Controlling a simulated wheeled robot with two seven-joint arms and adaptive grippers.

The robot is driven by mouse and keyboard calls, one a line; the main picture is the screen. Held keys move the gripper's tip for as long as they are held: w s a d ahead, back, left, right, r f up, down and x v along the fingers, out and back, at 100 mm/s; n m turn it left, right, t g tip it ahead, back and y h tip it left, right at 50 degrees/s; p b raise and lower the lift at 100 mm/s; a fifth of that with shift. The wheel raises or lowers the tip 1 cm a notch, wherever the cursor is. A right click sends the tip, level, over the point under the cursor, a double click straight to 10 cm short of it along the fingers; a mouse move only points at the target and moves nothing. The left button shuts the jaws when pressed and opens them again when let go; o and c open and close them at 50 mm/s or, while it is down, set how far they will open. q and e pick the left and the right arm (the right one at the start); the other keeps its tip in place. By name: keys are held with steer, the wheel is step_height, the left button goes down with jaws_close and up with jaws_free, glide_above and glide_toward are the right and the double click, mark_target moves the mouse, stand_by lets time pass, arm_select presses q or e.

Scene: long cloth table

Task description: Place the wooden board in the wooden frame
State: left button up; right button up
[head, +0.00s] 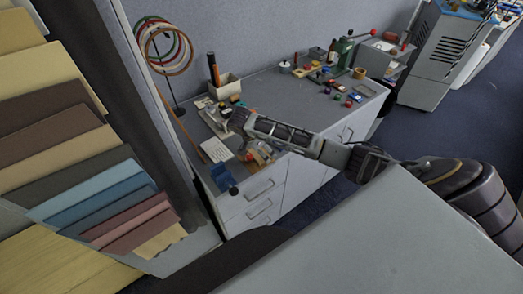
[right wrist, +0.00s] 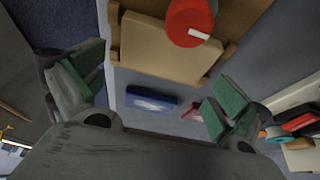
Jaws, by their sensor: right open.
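In the right wrist view a tan wooden board (right wrist: 155,52) shows at the top, with brown wooden frame pieces (right wrist: 114,30) at its sides. A red round object with a white label (right wrist: 190,22) covers part of it; I cannot tell whether the board is seated in the frame. My right gripper (right wrist: 160,100) is open and empty, its green-padded fingers apart from the board. In the head view my right arm reaches left over the grey desk, and small tan and orange items (head: 262,155) show near its end, too small to tell apart. My left gripper is not in view.
A blue block (right wrist: 151,99) and a small red item (right wrist: 195,110) lie by the board. On the desk (head: 300,100) stand a pen holder (head: 225,86), a keypad-like white item (head: 216,150) and small coloured parts (head: 338,90). Colour sample boards (head: 100,200) stand at left.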

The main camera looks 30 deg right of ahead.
mark_target(255, 156)
arm_select(q)
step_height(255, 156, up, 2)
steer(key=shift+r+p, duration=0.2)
steer(key=shift+p, duration=1)
arm_select(e)
steer(key=v, duration=1.2)
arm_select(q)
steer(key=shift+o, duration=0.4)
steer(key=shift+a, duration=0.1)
arm_select(e)
steer(key=shift+f, duration=0.1)
stand_by(0.5)
